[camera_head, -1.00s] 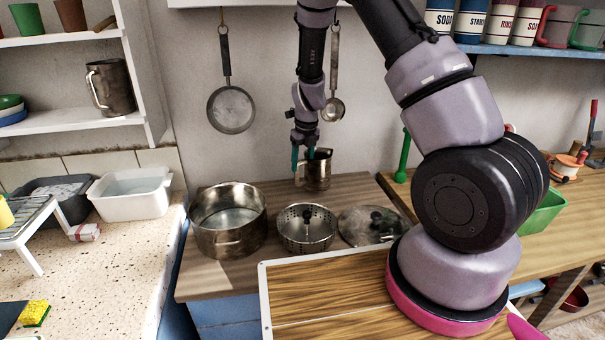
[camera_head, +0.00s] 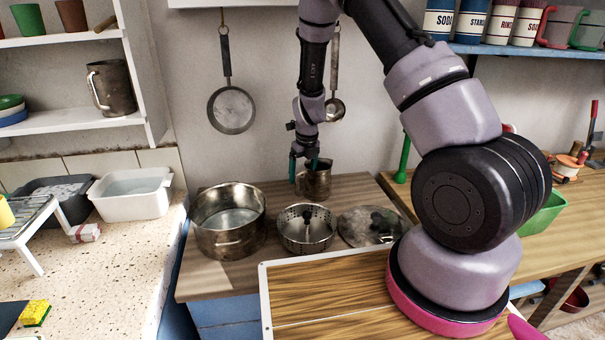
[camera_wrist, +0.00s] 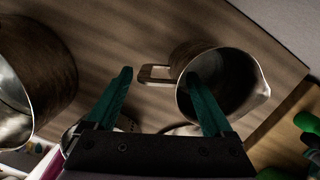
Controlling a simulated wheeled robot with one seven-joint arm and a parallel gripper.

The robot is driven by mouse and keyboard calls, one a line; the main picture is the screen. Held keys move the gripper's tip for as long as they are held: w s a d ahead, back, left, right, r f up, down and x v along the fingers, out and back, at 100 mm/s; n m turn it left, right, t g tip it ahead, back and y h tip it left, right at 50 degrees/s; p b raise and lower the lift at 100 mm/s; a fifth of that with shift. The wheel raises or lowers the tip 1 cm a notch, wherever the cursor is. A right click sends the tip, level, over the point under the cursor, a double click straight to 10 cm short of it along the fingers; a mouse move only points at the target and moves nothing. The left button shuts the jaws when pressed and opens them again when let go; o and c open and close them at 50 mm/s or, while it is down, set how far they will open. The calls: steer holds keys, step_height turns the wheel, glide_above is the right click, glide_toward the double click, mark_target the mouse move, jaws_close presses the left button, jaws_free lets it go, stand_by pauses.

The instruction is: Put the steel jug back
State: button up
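The steel jug (camera_head: 315,183) is upright at the back of the low wooden worktop (camera_head: 355,190), beyond the colander. In the wrist view the jug (camera_wrist: 245,85) shows its open mouth, with the spout to the right and handle to the left. My gripper (camera_head: 305,165) has teal fingers straddling the handle side. In the wrist view, one fingertip of my gripper (camera_wrist: 160,73) is outside the handle and the other reaches over the rim. The jug moves with the gripper, so it appears held. Whether its base touches the wood is unclear.
A steel pot (camera_head: 230,225), a colander (camera_head: 307,238) and a lid (camera_head: 365,226) stand in front of the jug. A second steel jug (camera_head: 112,88) is on the left shelf (camera_head: 70,121). A pan (camera_head: 231,110) and a ladle (camera_head: 335,109) hang on the wall behind.

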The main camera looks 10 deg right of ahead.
steer(key=shift+r, duration=0.15)
steer(key=s+d+r+n+t+y, duration=0.15)
steer(key=s+r+n, duration=0.25)
steer(key=r, duration=0.7)
steer(key=s+d+r+n, duration=0.2)
steer(key=s+r+n, duration=0.2)
steer(key=r, duration=0.6)
steer(key=s+d+r+n+t+y, duration=0.1)
steer(key=s+r+n, duration=0.3)
steer(key=r, duration=0.7)
steer(key=s+d+r+n+t, duration=0.1)
steer(key=s+d+r+n, duration=0.1)
steer(key=s+r+n, duration=0.2)
steer(key=s+d+r+n+t+h, duration=0.1)
steer(key=s+r+n, duration=0.4)
steer(key=s+n, duration=0.6)
steer(key=shift+s+d+t, duration=0.55)
steer(key=shift+s+d, duration=0.1)
steer(key=shift+s, duration=0.45)
